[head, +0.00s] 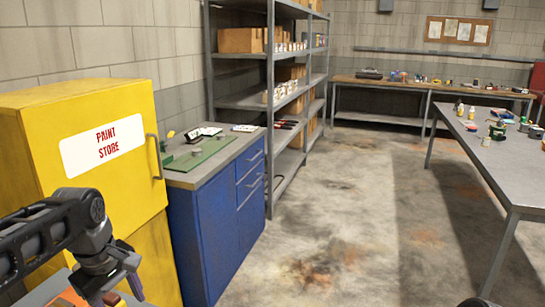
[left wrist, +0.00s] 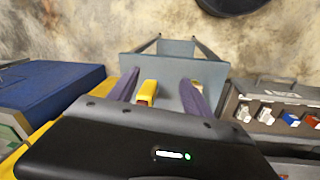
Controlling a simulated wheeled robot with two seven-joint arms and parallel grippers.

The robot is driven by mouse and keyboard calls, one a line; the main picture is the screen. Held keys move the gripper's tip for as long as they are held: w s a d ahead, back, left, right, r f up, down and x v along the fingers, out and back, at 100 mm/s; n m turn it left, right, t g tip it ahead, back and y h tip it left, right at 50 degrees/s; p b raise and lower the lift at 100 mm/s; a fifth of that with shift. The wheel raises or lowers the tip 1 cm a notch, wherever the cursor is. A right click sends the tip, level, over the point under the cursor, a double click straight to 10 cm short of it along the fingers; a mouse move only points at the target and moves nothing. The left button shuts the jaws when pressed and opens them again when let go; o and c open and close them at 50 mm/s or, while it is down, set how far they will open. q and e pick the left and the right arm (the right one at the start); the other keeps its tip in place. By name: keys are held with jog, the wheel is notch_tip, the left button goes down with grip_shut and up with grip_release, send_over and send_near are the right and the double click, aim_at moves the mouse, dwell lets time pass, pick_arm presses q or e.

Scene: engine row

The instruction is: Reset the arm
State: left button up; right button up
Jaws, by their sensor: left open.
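My left arm comes in at the lower left of the head view, in front of the yellow cabinet. Its gripper (head: 124,291) is low, near the bottom edge, with part of the jaws close to the frame edge. In the left wrist view the two purple fingers of this gripper (left wrist: 160,93) stand apart. A small yellow item (left wrist: 148,92) shows between them, and I cannot tell whether it touches a finger. My right gripper is in neither view.
The yellow paint store cabinet (head: 150,215) and blue drawer cabinet (head: 203,235) stand along the left. Beyond are grey shelves (head: 238,101). A grey table (head: 490,165) stands at the right. The stained floor (head: 340,230) between is clear. A case (left wrist: 279,95) of small items lies right in the wrist view.

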pick_arm(q)
jog(key=w+d+f+m+t+h, duration=0.2)
jog(key=w+d+f+m+t, duration=0.2)
jog(key=w+d+f+m, duration=0.5)
jog(key=s+d+f, duration=0.1)
jog(key=d+f, duration=0.3)
jog(key=f, duration=0.3)
jog(key=s+d+f, duration=0.2)
jog(key=d+f, duration=0.1)
jog(key=f, duration=0.5)
jog(key=s+d+f+m+g+h, duration=0.1)
jog(key=s+d+f, duration=0.3)
jog(key=s+f, duration=0.5)
jog(key=s+d+f+g+h, duration=0.1)
jog(key=s+d+f+g, duration=0.3)
jog(key=s+f, duration=0.5)
jog(key=s, duration=0.6)
jog(key=shift+s+d+f+m, duration=0.2)
jog(key=shift+d+f+m, duration=0.1)
jog(key=shift+d+m, duration=0.1)
